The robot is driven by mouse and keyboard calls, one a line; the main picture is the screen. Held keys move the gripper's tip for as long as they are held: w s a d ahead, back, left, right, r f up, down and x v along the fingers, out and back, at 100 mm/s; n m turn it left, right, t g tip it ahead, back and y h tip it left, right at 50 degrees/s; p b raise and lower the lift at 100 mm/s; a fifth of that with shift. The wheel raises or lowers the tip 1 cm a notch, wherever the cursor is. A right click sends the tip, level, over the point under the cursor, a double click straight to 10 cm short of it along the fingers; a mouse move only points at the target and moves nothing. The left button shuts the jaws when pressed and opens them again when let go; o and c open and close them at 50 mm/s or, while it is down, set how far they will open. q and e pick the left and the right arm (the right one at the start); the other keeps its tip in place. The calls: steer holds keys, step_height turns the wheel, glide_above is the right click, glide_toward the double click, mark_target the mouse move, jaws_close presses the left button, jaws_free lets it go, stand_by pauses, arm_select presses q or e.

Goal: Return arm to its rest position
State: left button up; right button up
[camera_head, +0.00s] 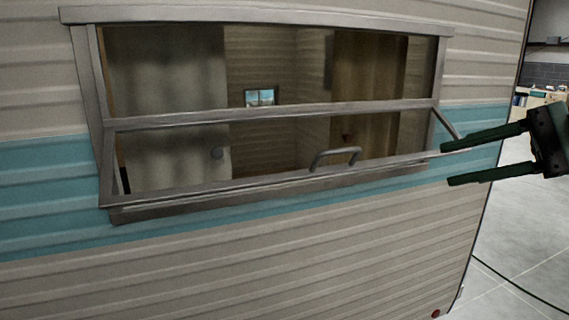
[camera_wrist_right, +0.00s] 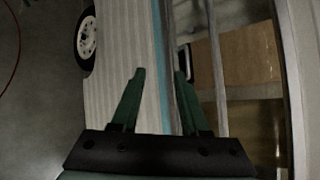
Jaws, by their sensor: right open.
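My right gripper (camera_head: 447,164) comes in from the right edge in the head view. It is open and empty, with its two dark green fingers pointing left, in front of the right end of the camper window (camera_head: 275,115). In the right wrist view the fingers (camera_wrist_right: 160,75) spread apart with nothing between them but the camper's side behind. The window's lower pane is tilted outward, and its grey handle (camera_head: 335,156) is left of the fingertips, apart from them. My left gripper is not in view.
The camper wall (camera_head: 250,265), cream with a teal band, fills most of the head view. A wheel (camera_wrist_right: 87,35) shows in the right wrist view. Open tiled floor (camera_head: 525,235) with a dark cable lies to the right of the camper.

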steer(key=w+a+f+m+g+y, duration=0.2)
steer(key=w+a+f+m+y, duration=0.1)
steer(key=a+f+m+y, duration=0.7)
step_height(320, 180, down, 15)
steer(key=w+m+t+h, duration=0.3)
steer(key=m+t+h, duration=0.4)
steer(key=m+t, duration=1.1)
steer(key=s+d+f+m+g+h, duration=0.1)
steer(key=s+f+m+g+h, duration=0.35)
steer(key=f+m, duration=0.65)
steer(key=s+d+f+m+g+h, duration=0.2)
steer(key=s+f+m+g+h, duration=0.3)
steer(key=f+m, duration=0.6)
steer(key=s+a+f+m+g+h, duration=0.1)
steer(key=s+f+m+g, duration=0.3)
steer(key=s+f, duration=0.9)
steer(key=s+m+h, duration=0.1)
steer(key=m, duration=0.2)
steer(key=shift+a+f+m+p, duration=0.15)
steer(key=shift+m+p, duration=0.25)
